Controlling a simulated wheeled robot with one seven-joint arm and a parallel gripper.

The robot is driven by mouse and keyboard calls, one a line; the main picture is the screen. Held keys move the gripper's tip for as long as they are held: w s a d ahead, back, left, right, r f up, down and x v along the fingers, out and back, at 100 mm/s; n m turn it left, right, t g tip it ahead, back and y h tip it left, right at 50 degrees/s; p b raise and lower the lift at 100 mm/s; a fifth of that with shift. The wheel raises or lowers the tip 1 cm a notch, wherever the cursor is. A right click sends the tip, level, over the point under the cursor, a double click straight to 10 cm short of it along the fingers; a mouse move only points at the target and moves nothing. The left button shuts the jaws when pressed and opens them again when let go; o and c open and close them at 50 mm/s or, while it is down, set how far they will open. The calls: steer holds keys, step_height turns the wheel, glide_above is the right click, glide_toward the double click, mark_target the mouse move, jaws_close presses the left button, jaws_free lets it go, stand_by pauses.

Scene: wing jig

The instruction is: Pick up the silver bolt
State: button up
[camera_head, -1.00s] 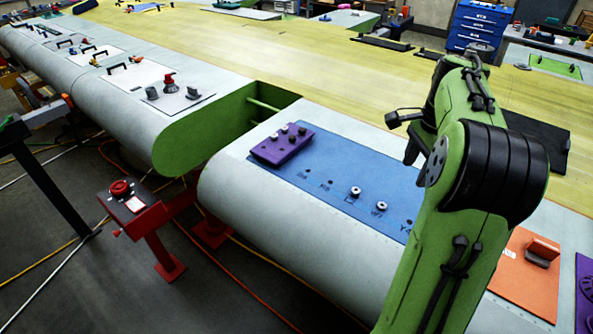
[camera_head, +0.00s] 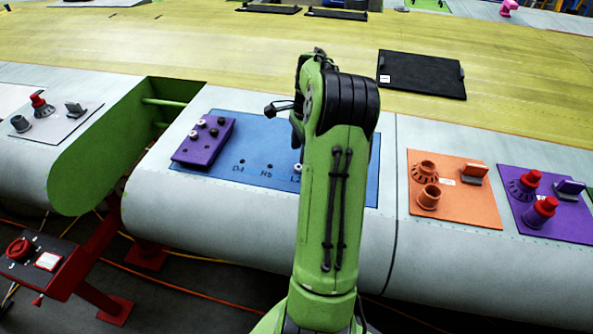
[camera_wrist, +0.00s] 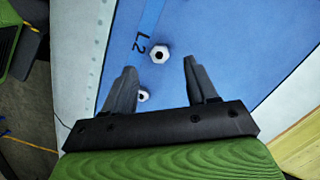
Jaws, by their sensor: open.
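In the wrist view, a silver hex bolt (camera_wrist: 160,52) with a dark centre sits on the blue panel (camera_wrist: 225,50) by the label "L2". A second silver bolt (camera_wrist: 143,97) lies lower, partly hidden by the left finger. My gripper (camera_wrist: 159,66) is open and empty, and the first bolt shows just beyond and between its fingertips. In the head view, one silver bolt (camera_head: 298,168) shows at the left edge of my arm. My arm covers part of the blue panel (camera_head: 255,140) and hides my gripper.
A purple block (camera_head: 186,153) holding silver and black bolts stands on the panel's left end. An orange plate (camera_head: 470,205) and a purple plate (camera_head: 560,228) with fittings lie to the right. A black tray (camera_head: 425,75) lies on the yellow surface behind. An open gap is left of the panel.

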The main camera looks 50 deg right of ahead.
mark_target(299, 166)
steer(key=f, duration=0.5)
steer(key=shift+w+a+f, duration=0.1)
steer(key=shift+a+f, duration=0.1)
steer(key=shift+f, duration=0.05)
jaws_close()
step_height(299, 166, up, 10)
steer(key=shift+p, duration=0.35)
